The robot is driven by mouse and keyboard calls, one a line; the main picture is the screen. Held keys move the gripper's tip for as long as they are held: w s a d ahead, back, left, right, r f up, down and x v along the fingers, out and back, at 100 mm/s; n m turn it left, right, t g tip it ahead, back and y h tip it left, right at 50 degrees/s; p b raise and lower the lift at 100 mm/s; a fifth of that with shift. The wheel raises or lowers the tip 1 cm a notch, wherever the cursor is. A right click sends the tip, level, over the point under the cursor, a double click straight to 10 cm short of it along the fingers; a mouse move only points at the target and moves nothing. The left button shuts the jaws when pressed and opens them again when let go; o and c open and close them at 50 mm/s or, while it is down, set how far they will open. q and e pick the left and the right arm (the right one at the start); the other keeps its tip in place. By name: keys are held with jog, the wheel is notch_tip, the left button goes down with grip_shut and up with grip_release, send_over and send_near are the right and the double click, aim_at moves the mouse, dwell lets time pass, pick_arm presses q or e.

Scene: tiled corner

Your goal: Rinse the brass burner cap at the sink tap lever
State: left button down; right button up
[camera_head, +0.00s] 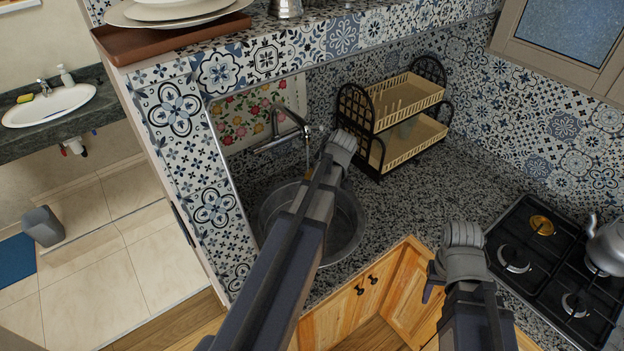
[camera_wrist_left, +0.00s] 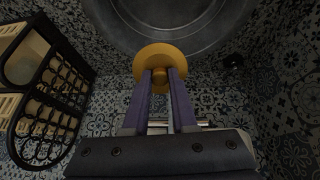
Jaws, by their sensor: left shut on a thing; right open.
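The brass burner cap (camera_wrist_left: 153,57) is a round yellow disc with a small knob. In the left wrist view my left gripper (camera_wrist_left: 160,80) is shut on its knob, with the grey sink basin beyond. In the head view my left arm crosses over the steel sink (camera_head: 349,225) and hides much of it; a small brassy bit of the cap (camera_head: 308,173) shows below the tap (camera_head: 283,135). A faint thin streak hangs from the spout; I cannot tell surely whether water runs. My right gripper (camera_head: 431,286) is open and empty, in front of the counter between sink and stove.
A two-tier dish rack (camera_head: 404,103) stands behind the sink to the right. The black stove (camera_head: 520,257) at right holds another brass cap (camera_head: 541,225) and a kettle (camera_head: 606,245). A tiled ledge with plates (camera_head: 178,12) rises at left. The counter before the rack is clear.

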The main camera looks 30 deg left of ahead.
pick_arm(q)
jog(key=s+d, duration=0.4)
jog(key=d, duration=0.2)
jog(key=shift+d, duration=0.25)
dwell(0.3)
jog(key=shift+r, duration=0.1)
dwell(1.2)
jog(key=s+d+r+p, duration=0.2)
jog(key=d+r+p, duration=0.2)
jog(key=shift+s+d, duration=0.15)
jog(key=shift+s, duration=0.05)
dwell(0.4)
jog(key=shift+f, duration=0.15)
notch_tip(320, 180, down, 16)
jog(key=b, duration=1.6)
